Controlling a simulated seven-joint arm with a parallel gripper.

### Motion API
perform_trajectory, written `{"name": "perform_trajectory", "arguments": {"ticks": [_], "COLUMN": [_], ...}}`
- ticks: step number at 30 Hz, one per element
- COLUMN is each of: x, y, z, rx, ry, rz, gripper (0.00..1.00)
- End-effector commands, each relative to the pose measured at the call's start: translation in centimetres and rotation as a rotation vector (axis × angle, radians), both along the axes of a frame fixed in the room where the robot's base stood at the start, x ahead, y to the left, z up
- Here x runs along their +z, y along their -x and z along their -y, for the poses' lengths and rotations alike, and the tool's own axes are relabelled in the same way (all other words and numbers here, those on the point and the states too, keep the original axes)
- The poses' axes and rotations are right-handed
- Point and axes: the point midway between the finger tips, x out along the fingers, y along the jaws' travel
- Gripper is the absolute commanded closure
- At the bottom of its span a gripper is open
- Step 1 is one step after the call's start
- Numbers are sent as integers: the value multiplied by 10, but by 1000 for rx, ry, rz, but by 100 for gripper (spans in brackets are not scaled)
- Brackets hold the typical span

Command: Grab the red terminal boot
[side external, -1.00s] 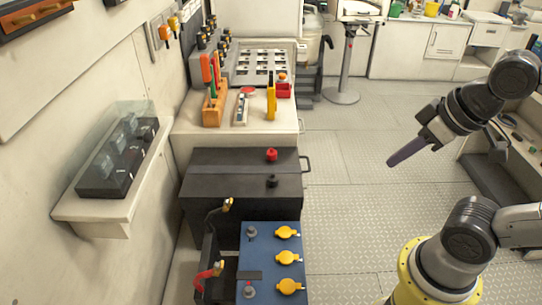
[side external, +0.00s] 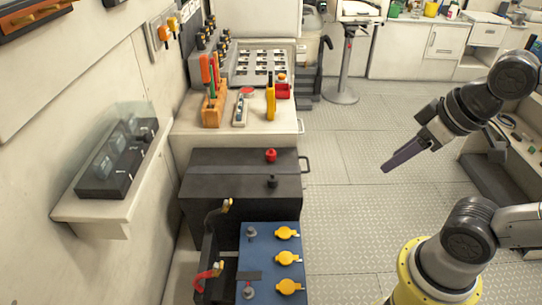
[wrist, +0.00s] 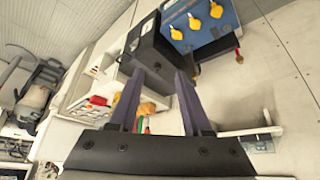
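A small red cap (side external: 271,155) sits on top of the black battery box (side external: 240,178), behind a dark post cap (side external: 272,181). A red sleeve (side external: 208,273) is also on a cable end beside the blue battery (side external: 268,240). I cannot tell for certain which of these is the terminal boot. My gripper (side external: 386,168) is in the air over the floor, well to the right of both batteries. In the wrist view its two fingers (wrist: 159,73) stand apart with nothing held between them. The black box (wrist: 146,48) and blue battery (wrist: 205,22) show beyond the fingertips.
A bench (side external: 180,126) behind the black box holds an orange block of tools (side external: 211,112), a yellow tool (side external: 270,102) and a red item (side external: 284,90). A wall shelf (side external: 90,212) juts out at left. The floor (side external: 350,190) between is clear.

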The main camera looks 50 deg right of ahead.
Motion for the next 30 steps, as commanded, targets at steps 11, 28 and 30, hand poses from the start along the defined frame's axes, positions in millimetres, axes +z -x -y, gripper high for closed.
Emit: {"name": "perform_trajectory", "arguments": {"ticks": [11, 28, 30], "x": [0, 93, 102], "y": [0, -88, -113], "z": [0, 4, 7], "rx": [0, -276, -318], "ry": [0, -139, -154], "rz": [0, 3, -17], "gripper": [22, 22, 22]}}
